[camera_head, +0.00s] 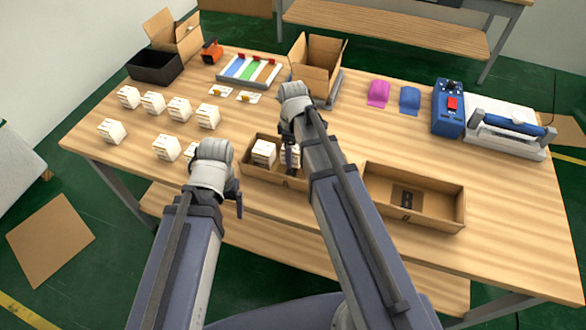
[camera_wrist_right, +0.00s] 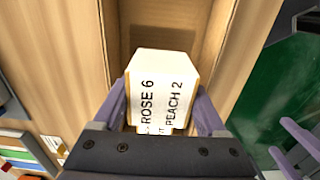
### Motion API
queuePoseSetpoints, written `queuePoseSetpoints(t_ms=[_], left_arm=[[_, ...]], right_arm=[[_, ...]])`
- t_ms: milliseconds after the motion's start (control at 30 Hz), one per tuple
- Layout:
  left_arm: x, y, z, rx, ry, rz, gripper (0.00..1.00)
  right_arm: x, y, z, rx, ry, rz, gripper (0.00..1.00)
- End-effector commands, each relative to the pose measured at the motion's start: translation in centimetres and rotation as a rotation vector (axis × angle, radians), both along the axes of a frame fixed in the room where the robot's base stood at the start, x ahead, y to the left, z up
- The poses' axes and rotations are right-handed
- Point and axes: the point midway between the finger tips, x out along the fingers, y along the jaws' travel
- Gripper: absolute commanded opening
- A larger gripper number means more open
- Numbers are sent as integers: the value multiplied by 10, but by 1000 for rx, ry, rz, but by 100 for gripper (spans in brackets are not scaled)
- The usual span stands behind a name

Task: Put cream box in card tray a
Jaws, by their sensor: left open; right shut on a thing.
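My right gripper (camera_head: 291,150) is shut on a cream box (camera_head: 290,158) at the right end of the left card tray (camera_head: 272,178). In the right wrist view this cream box (camera_wrist_right: 160,90) sits between the fingers, with "ROSE 6" and "PEACH 2" printed on it. I cannot tell whether it touches the tray floor. Another cream box (camera_head: 263,152) stands in the same tray to its left. My left gripper (camera_head: 236,196) is open, in front of the table's near edge side, left of that tray. Its fingers are partly hidden by its wrist.
Several cream boxes (camera_head: 152,103) stand on the table's left. An empty card tray (camera_head: 412,198) lies at the right. Behind are an open carton (camera_head: 315,68), a black bin (camera_head: 154,66), a strip rack (camera_head: 248,70) and a blue device (camera_head: 447,106). The middle right is clear.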

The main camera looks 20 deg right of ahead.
Motion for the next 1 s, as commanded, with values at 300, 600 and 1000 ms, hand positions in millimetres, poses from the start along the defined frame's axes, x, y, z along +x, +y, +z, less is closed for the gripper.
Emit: queuePoseSetpoints(t_ms=[300, 600, 1000], left_arm=[[0, 0, -14, 0, 0, 0, 87], [0, 0, -47, 0, 0, 0, 87], [0, 0, -50, 0, 0, 0, 87]], right_arm=[[0, 0, -14, 0, 0, 0, 14], [0, 0, -47, 0, 0, -1, 14], [0, 0, -50, 0, 0, -1, 14]])
